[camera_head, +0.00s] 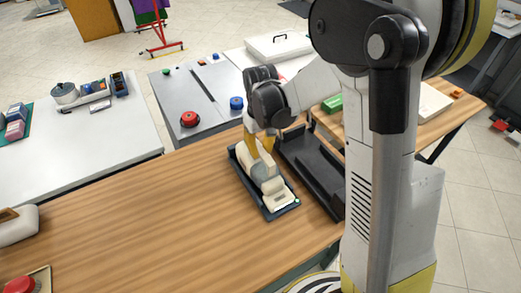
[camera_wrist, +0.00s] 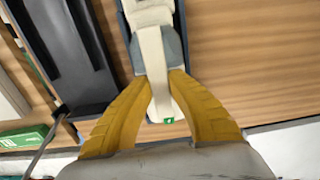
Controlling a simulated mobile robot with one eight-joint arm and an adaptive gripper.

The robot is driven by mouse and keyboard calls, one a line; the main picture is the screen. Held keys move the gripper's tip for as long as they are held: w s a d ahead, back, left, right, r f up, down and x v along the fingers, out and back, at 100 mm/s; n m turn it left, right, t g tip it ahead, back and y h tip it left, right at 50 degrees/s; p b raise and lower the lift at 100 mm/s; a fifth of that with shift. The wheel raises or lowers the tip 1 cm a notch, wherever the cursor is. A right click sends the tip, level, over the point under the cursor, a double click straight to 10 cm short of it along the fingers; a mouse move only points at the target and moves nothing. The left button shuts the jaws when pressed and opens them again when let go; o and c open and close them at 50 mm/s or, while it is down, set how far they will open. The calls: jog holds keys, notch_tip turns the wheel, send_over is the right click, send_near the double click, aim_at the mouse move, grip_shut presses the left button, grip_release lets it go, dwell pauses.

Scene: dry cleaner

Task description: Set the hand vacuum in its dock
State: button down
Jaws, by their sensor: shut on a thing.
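The hand vacuum (camera_head: 273,186) is cream with a blue-grey middle. It lies lengthwise within the outline of its dock (camera_head: 244,178), a dark, narrow, tray-like base on the wooden counter. A small green light or mark shows near the dock's front end. My gripper (camera_head: 257,150) comes down at the vacuum's far end, with its yellow fingers closed on the handle. In the wrist view my gripper (camera_wrist: 160,76) has one finger on each side of the cream handle (camera_wrist: 153,52). The dock's dark edge shows beside it. I cannot tell whether the vacuum rests fully on the dock's floor.
A black tray (camera_head: 323,181) stands close on the dock's right. A green box (camera_head: 332,104) is behind it. A grey panel with red (camera_head: 190,119) and blue (camera_head: 237,103) knobs stands beyond the counter.

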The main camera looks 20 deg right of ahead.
jog(key=c, duration=1.3)
grip_release()
notch_tip(320, 180, up, 12)
jog(key=shift+r, duration=0.1)
jog(key=s+r+t, duration=0.1)
jog(key=s+t, duration=0.1)
jog(key=s, duration=0.3)
jog(key=s+m+t+b, duration=0.1)
jog(key=s+t, duration=0.1)
jog(key=s, duration=0.4)
jog(key=s+r+m+t, duration=0.1)
jog(key=s+t, duration=0.2)
jog(key=s, duration=0.3)
jog(key=shift+r, duration=0.3)
